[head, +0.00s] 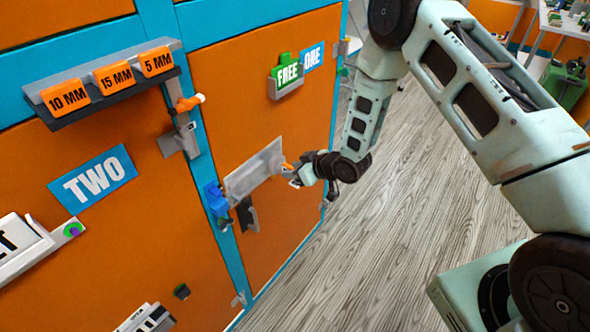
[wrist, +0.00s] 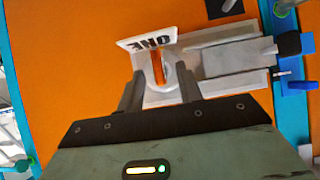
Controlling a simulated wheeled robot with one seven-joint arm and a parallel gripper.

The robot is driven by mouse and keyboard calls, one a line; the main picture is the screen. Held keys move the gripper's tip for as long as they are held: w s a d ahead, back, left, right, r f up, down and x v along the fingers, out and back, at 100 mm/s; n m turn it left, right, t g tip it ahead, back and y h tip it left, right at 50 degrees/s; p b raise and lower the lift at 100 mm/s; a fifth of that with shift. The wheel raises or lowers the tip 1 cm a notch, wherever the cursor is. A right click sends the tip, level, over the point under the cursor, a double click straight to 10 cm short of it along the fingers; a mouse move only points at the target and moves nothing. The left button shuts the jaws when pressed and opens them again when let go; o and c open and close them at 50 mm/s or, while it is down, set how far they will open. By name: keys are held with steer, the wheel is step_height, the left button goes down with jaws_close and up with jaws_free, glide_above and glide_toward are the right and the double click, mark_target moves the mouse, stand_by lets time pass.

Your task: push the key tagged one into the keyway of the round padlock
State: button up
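A white tag marked ONE (wrist: 147,42) shows upside down in the wrist view. An orange upright piece (wrist: 158,68), perhaps part of that key, stands below it, between my fingers. My gripper (wrist: 159,80) has its two fingers apart, one on each side of the orange piece, with gaps showing; I cannot tell any contact. The piece is at a grey tray (wrist: 222,34) on the orange door. In the head view my gripper (head: 297,177) is at the right end of this tray (head: 255,172). I cannot make out the round padlock or its keyway.
A blue bracket (head: 216,200) and a dark piece (head: 247,214) are near the tray's left end. A rack of orange size tags (head: 110,84), a TWO sign (head: 92,184), a ONE sign (head: 313,57) and a green FREE tag (head: 288,71) are on the locker doors.

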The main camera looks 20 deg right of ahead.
steer(key=b+v, duration=0.2)
steer(key=v, duration=1.5)
steer(key=s+a+r+g+h, duration=0.4)
steer(key=s+a+r, duration=0.3)
steer(key=s+a, duration=0.15)
steer(key=s+a+r+g+h, duration=0.1)
steer(key=s+a+r+g, duration=0.1)
steer(key=s, duration=0.6)
steer(key=s+a+r+g+h, duration=0.1)
steer(key=s+a+r+g, duration=0.1)
steer(key=s, duration=0.7)
step_height(320, 180, up, 3)
steer(key=shift+s+a+f+g, duration=0.1)
steer(key=shift+s+a+g, duration=0.1)
steer(key=shift+s+g, duration=0.25)
steer(key=shift+w, duration=0.15)
